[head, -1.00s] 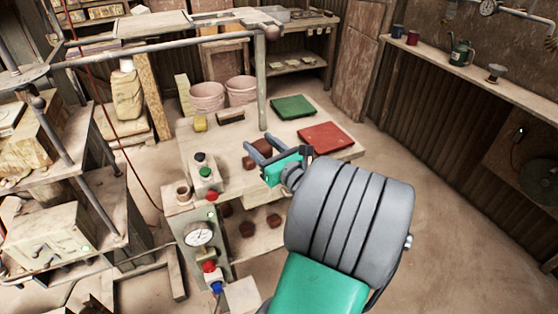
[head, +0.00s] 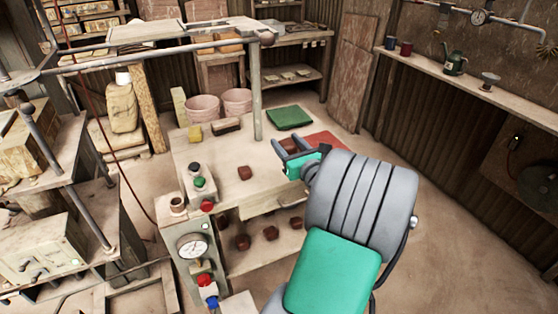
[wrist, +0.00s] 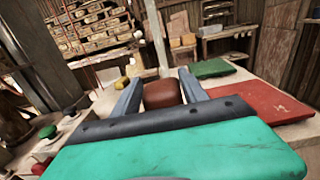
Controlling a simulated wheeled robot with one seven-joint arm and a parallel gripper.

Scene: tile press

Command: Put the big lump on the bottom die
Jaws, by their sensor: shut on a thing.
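My gripper (head: 290,144) is shut on the big lump, a brown block of clay. In the wrist view the lump (wrist: 162,93) sits between the two grey fingers. In the head view the lump (head: 289,147) is partly hidden by the fingers. The gripper is over the right part of the worktable, near the red board. A smaller brown lump (head: 244,173) lies on the table to the left of the gripper. I cannot tell which part there is the bottom die.
The worktable (head: 222,160) carries a green board (head: 289,117), a red board (head: 327,143), a yellow block (head: 195,133) and a brush-like block (head: 226,125). A control post with a gauge (head: 192,246) stands at its front left. Several brown lumps lie on the shelf below. A vertical post (head: 256,95) rises behind.

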